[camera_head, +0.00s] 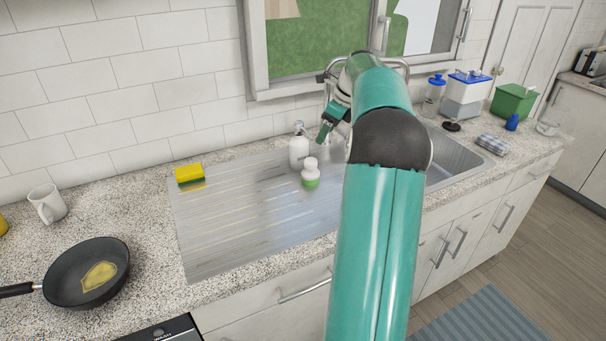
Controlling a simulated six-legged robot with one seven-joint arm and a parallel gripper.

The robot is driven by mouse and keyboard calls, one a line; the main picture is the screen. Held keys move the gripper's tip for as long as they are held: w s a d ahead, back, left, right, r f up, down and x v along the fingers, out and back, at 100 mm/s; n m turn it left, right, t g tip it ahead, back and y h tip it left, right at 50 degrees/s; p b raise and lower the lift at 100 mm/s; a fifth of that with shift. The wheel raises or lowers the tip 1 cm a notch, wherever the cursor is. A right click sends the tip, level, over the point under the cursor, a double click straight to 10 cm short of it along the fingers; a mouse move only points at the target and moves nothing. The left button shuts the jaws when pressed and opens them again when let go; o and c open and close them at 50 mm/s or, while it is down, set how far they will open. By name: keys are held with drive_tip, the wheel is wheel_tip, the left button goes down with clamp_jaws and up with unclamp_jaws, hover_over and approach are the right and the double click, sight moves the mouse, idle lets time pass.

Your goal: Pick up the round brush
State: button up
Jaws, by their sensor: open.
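A small, dark, round, flat item (451,127) lies on the counter behind the sink, in front of the white and grey container. It may be the round brush, but it is too small to tell. My gripper (325,131) is partly seen, left of my teal arm, above the drainboard near the soap bottles. It is open, points down and left, and is well to the left of the dark item. My arm hides part of the sink and the tap.
A white pump bottle (299,152) and a green-white bottle (310,174) stand below my gripper. A pan (88,273) lies left.

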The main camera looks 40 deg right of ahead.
sight(314, 160)
drive_tip(key=x, duration=0.6)
drive_tip(key=d+x, duration=0.1)
drive_tip(key=x, duration=0.2)
drive_tip(key=shift+s+d+f, duration=0.1)
drive_tip(key=shift+s+f, duration=0.1)
drive_tip(key=shift+s, duration=0.1)
drive_tip(key=x, duration=0.5)
drive_tip(key=c, duration=1.1)
